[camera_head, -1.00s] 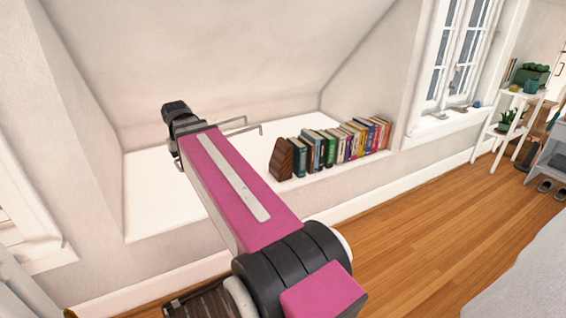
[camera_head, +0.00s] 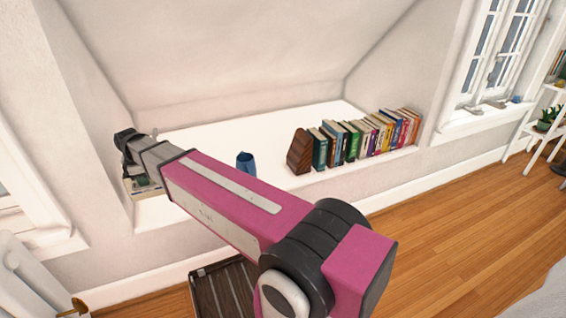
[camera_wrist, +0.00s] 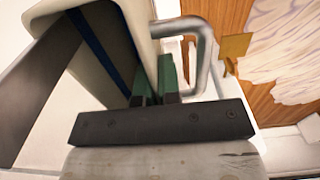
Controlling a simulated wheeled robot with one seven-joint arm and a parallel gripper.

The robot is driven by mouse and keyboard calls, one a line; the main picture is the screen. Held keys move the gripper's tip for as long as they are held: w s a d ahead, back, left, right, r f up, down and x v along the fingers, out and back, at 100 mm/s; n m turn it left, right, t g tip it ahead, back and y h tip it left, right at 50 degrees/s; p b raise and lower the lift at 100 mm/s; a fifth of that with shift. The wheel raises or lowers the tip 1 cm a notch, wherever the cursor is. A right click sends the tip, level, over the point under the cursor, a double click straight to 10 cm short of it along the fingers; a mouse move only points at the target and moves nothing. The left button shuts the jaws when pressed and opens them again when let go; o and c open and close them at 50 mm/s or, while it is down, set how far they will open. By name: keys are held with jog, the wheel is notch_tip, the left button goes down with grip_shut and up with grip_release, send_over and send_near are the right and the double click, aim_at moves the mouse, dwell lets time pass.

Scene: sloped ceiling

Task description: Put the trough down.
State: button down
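The trough looks like the cream piece with a dark inside and a blue line along its edge (camera_wrist: 45,20), filling the upper left of the wrist view. A bent metal bar (camera_wrist: 207,50) runs beside it on the right. My gripper (camera_wrist: 155,75) has green fingertips close together at the trough's near edge, seemingly shut on its wall. The exact contact is hidden. In the head view my arm reaches to the left end of the white ledge, and the hand hides most of what is below it. A small greenish, cluttered patch shows under the hand; I cannot tell what it is.
The white ledge (camera_head: 290,118) has free room in its middle and back. A blue cup (camera_head: 246,163) stands behind my arm. A row of books (camera_head: 365,138) with a brown wooden bookend (camera_head: 299,152) stands on the right. The sloped ceiling hangs low over the ledge.

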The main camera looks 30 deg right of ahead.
jog(key=shift+a+f, duration=0.15)
jog(key=shift+a, duration=0.15)
jog(key=shift+w+d+f, duration=0.5)
jog(key=shift+d+f, duration=1.3)
jog(key=shift+d, duration=0.1)
jog(key=shift+w+d+f, duration=0.5)
jog(key=shift+d+f, duration=1.35)
jog(key=shift+w+d+f, duration=0.5)
jog(key=shift+d+f, duration=1.3)
jog(key=shift+d, duration=0.1)
jog(key=shift+f, duration=0.1)
jog(key=c, duration=1.3)
grip_release()
